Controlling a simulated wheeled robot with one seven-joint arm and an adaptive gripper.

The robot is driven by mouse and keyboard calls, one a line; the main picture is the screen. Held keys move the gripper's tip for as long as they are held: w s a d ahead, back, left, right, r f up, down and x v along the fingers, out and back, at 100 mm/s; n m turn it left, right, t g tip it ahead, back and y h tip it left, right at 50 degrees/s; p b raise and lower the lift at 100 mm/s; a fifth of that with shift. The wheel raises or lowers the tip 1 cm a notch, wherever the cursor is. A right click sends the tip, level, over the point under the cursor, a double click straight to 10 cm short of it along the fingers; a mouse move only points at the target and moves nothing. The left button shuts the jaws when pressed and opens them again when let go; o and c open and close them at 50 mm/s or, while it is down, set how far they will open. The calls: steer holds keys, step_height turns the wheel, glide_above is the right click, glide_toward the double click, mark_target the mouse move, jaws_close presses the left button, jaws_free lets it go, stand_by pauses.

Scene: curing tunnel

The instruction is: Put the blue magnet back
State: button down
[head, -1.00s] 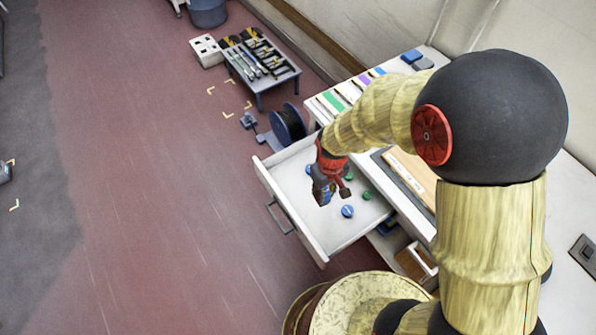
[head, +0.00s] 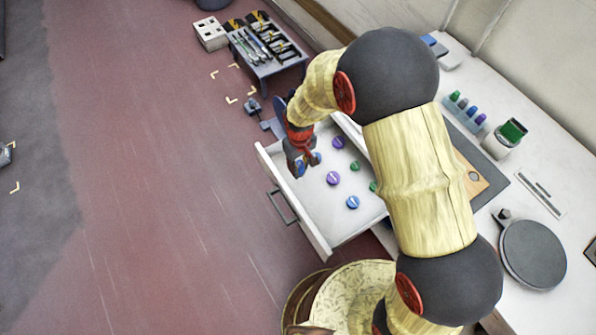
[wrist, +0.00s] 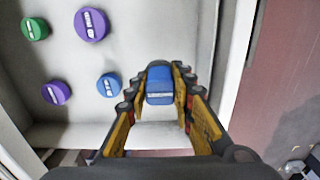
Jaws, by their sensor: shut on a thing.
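My gripper (head: 301,166) is over the far left part of the open white drawer (head: 291,216). In the wrist view my gripper (wrist: 158,90) is shut on a blue magnet (wrist: 159,84) with a pale label strip. Inside the drawer, clear of the fingers, are another blue magnet (wrist: 109,85), two purple magnets (wrist: 91,24) and a green magnet (wrist: 35,29). The head view shows a blue magnet (head: 352,202), purple magnets (head: 333,178) and green magnets (head: 373,187) on the drawer floor. The held magnet's underside is hidden.
The drawer juts from a white bench (head: 560,195) at the right. The bench bears a rack of coloured pieces (head: 467,108), a green-topped jar (head: 503,138) and a dark round plate (head: 533,253). A low tool table (head: 262,68) stands beyond the drawer.

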mark_target(298, 162)
steer(key=shift+w+a+f, duration=0.2)
steer(key=shift+w+f, duration=0.05)
steer(key=shift+f, duration=0.15)
steer(key=shift+w+f+b, duration=0.1)
steer(key=shift+f+b, duration=0.6)
steer(key=shift+f, duration=0.85)
steer(key=shift+f, duration=0.1)
steer(key=c, duration=1.5)
jaws_free()
steer(key=shift+c, duration=0.2)
step_height(298, 162, up, 12)
steer(key=p, duration=0.3)
